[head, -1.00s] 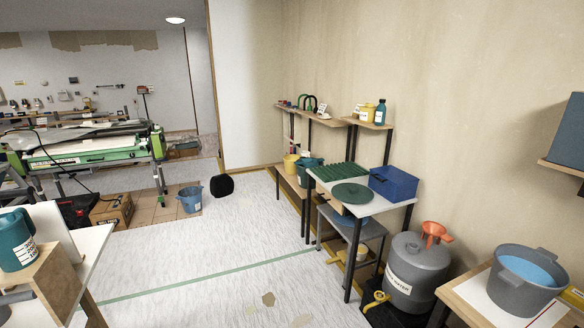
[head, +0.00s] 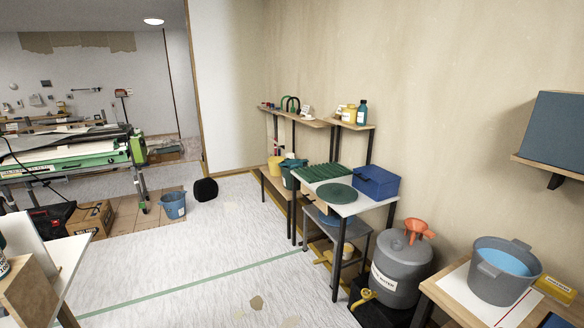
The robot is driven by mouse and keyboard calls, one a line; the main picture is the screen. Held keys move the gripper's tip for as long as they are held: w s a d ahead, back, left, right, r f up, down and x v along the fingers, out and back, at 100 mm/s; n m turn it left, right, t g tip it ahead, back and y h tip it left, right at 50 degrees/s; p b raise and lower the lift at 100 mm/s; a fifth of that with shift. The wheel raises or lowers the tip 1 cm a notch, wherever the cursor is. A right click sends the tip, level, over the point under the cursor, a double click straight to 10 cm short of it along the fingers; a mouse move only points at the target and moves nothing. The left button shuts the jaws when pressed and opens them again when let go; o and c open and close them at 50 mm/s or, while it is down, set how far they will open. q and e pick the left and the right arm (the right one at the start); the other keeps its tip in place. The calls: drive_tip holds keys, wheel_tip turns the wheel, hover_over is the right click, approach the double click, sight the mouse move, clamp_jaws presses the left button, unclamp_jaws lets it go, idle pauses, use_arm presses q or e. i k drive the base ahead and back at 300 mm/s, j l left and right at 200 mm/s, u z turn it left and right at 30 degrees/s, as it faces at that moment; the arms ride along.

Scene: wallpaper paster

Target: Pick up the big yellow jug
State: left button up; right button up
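A yellow jug-like vessel (head: 275,165) stands on the low shelf by the far wall, partly hidden by a dark green container (head: 291,172) in front of it. A smaller yellow container (head: 349,115) with a pale label stands on the upper wall shelf beside a teal bottle (head: 362,112). At this distance I cannot tell for certain which one is the big yellow jug. Neither of my grippers shows in the head view.
A white-topped table (head: 350,206) with a blue box (head: 377,183), a grey water tank (head: 402,270) and a wooden table with a grey bucket (head: 500,282) line the right wall. A blue bucket (head: 173,206) stands on the floor at left.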

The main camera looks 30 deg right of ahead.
sight(275, 170)
drive_tip(key=i+l+z, duration=0.1)
drive_tip(key=i+z, duration=0.25)
drive_tip(key=i, duration=2.7)
drive_tip(key=i+z, duration=0.1)
drive_tip(key=i, duration=1.85)
drive_tip(key=j, duration=0.05)
